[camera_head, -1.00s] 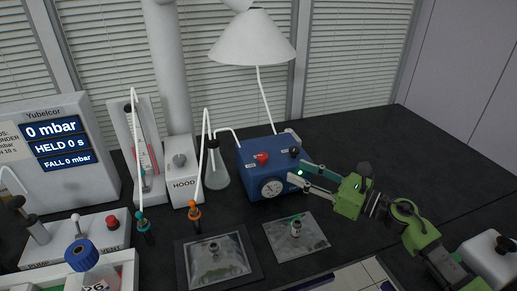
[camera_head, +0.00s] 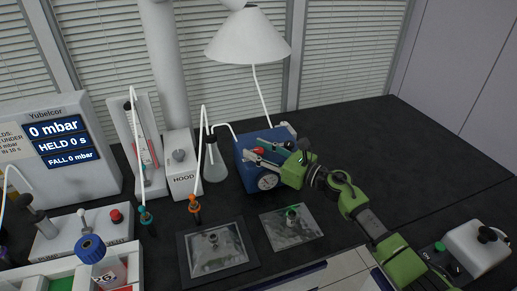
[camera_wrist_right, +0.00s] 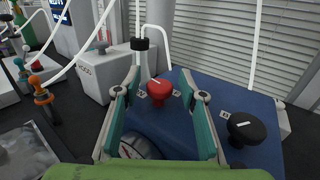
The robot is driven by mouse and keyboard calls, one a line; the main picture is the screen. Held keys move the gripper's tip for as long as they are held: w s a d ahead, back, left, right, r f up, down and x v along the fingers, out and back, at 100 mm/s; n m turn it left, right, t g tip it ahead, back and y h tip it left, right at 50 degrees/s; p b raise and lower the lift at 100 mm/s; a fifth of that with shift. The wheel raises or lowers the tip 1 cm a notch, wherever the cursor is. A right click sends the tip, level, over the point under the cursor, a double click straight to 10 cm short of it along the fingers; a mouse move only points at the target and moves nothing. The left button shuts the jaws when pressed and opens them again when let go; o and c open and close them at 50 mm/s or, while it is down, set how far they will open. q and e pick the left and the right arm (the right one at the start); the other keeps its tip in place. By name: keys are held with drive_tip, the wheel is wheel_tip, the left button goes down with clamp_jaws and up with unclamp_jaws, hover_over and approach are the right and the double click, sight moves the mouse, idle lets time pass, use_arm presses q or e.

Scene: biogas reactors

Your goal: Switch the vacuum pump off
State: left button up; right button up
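The vacuum pump is a blue box (camera_head: 243,172) on the dark bench in the head view; its blue top (camera_wrist_right: 205,105) fills the middle of the right wrist view. On it are a red knob (camera_wrist_right: 159,91) with a white pointer line, a black knob (camera_wrist_right: 246,128) and a round gauge (camera_wrist_right: 137,146). My right gripper (camera_wrist_right: 161,73) is open. Its two fingers stand left and right of the red knob in the wrist view, with visible gaps. In the head view my right gripper (camera_head: 251,154) partly covers the pump's front and the black knob. My left gripper is not in view.
A flask (camera_head: 215,168) with tubing and a white HOOD box (camera_head: 184,181) stand left of the pump. A white lamp-shaped hood (camera_head: 248,38) hangs above. Two flat plates (camera_head: 237,262) lie in front. The display (camera_head: 62,148) reads 0 mbar.

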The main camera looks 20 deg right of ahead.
clamp_jaws()
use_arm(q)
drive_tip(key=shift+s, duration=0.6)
use_arm(e)
drive_tip(key=c, duration=1.1)
unclamp_jaws()
drive_tip(key=c, duration=1.1)
unclamp_jaws()
